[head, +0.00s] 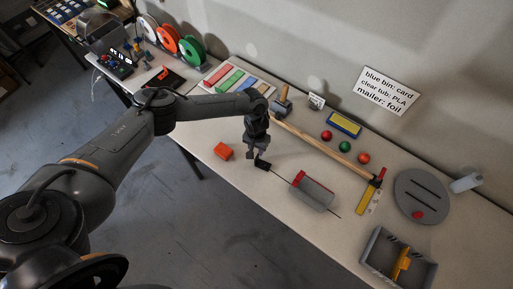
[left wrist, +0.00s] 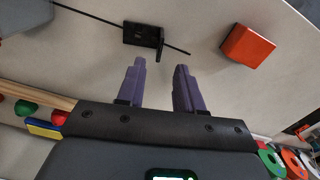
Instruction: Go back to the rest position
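My left gripper (head: 252,152) hangs over the table's front part, pointing down. In the left wrist view its two purple fingers (left wrist: 158,68) stand apart with nothing between them. A small black bracket-like piece (head: 263,165) lies on the table close by the fingertips; it also shows beyond them in the left wrist view (left wrist: 143,35), with a thin dark rod or line by it. An orange block (head: 223,151) lies to the left of the gripper. My right gripper is in neither view.
A grey and red block (head: 312,192) lies right of the gripper. A long wooden handle (head: 325,145) lies behind it, near red and green balls. A grey bin (head: 376,248), a round grey disc (head: 421,196) and spools (head: 166,39) stand farther off. The table's front edge is near.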

